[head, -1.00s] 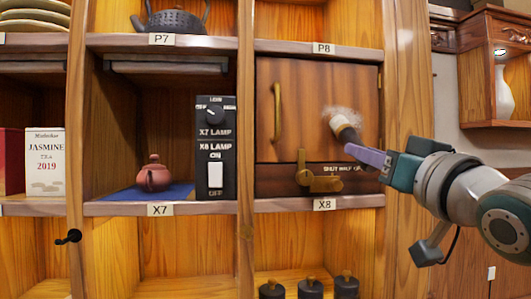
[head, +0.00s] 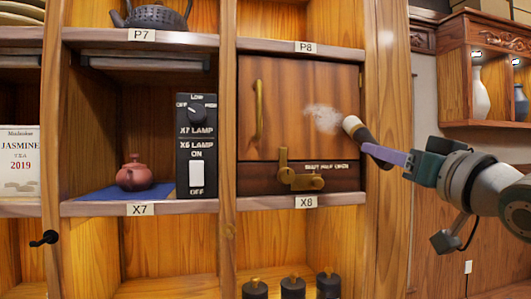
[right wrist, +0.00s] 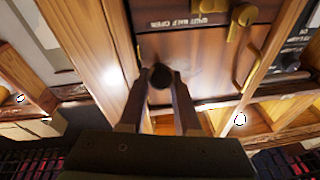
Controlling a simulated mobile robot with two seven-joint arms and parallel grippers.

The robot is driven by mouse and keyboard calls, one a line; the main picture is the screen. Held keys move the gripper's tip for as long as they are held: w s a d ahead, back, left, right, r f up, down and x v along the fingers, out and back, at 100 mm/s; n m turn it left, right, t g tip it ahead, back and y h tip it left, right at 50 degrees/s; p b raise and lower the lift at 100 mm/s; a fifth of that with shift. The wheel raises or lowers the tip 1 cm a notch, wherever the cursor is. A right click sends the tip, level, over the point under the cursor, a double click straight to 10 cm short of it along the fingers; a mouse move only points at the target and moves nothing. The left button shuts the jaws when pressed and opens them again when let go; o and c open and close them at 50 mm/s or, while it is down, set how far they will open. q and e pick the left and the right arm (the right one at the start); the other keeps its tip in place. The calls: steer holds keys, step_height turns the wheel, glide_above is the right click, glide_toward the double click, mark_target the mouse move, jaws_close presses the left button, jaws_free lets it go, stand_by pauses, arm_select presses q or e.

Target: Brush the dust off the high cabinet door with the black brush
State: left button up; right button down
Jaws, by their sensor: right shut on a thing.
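The cabinet door (head: 292,85) is brown wood and looks closed, in the bay between labels P8 and X8. A pale dust patch (head: 322,118) shows on its right half. My right gripper (head: 378,152) is shut on the black brush (head: 357,131), which has a dark handle and a pale bristle head. The brush head points at the door, just right of the dust; whether it touches the door I cannot tell. In the right wrist view the dark, round brush end (right wrist: 161,76) sits between the two fingers. My left gripper is not in view.
The door carries a brass pull (head: 259,108); a brass latch (head: 298,177) sits below it. Left of it are a black lamp switch panel (head: 196,147) and a clay teapot (head: 134,174). Several dark canisters (head: 292,288) stand below. A wall cabinet with vases (head: 480,92) is at right.

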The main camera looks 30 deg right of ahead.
steer(key=shift+w+r, duration=0.1)
steer(key=shift+w+a+p, duration=1.2)
steer(key=shift+a+p, duration=0.2)
steer(key=shift+a, duration=3.5)
steer(key=shift+s+d+r+p, duration=0.2)
steer(key=shift+s+d, duration=0.15)
steer(key=shift+d, duration=1.25)
steer(key=shift+s+d+r+p, duration=0.15)
steer(key=shift+s+d, duration=0.2)
steer(key=shift+d, duration=1.25)
steer(key=shift+s+d+r+p, duration=0.1)
steer(key=shift+s+d+p, duration=0.2)
steer(key=shift+d, duration=1.3)
steer(key=shift+s+d, duration=0.1)
steer(key=shift+d, duration=0.05)
